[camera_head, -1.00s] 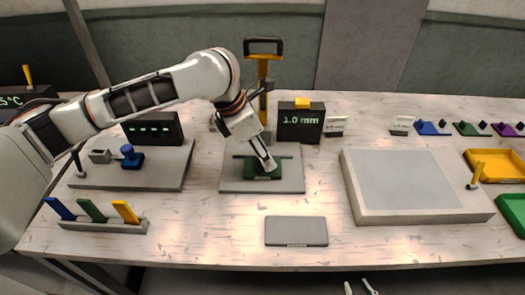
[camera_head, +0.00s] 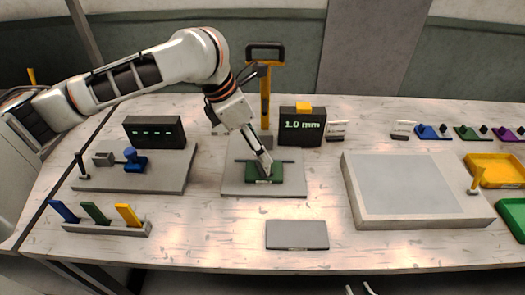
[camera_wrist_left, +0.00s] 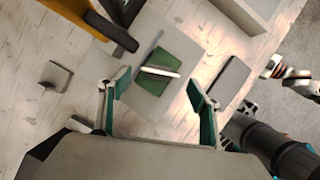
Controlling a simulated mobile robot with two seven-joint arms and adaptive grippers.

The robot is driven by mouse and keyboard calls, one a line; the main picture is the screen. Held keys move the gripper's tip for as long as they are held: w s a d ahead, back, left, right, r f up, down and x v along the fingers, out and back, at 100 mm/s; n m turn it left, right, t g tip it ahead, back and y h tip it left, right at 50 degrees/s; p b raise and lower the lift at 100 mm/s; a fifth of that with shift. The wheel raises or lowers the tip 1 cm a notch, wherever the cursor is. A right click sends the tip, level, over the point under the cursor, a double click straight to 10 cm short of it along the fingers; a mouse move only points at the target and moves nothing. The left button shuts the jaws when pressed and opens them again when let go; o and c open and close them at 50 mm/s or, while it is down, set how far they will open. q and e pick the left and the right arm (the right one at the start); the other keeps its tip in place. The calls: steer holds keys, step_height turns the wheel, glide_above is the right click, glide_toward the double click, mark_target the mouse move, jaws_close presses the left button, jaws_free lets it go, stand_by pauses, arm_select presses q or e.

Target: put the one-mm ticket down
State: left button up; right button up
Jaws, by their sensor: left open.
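My left gripper (camera_wrist_left: 155,100) is open, its two teal-padded fingers apart with nothing between them. In the head view its tip (camera_head: 265,168) is low over a green block (camera_head: 262,179) on a grey base plate (camera_head: 233,187). The green block also shows in the left wrist view (camera_wrist_left: 172,52), with a pale strip (camera_wrist_left: 160,71) across it. I cannot tell whether this strip is the one-mm ticket or whether it touches the block. A black display (camera_head: 302,137) reads "1.0 mm". My right gripper (camera_head: 360,289) shows only as two separated fingertips at the bottom edge.
A flat grey plate (camera_head: 297,235) lies in front of the base plate. A large grey tray (camera_head: 352,200) stands to the right. A rack (camera_head: 105,229) with blue, green and yellow pieces is at left. A yellow post with a black handle (camera_head: 265,50) rises behind. Bare table surrounds the flat plate.

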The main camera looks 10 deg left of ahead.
arm_select(q)
steer(key=v, duration=0.6)
steer(key=shift+r+p, duration=0.3)
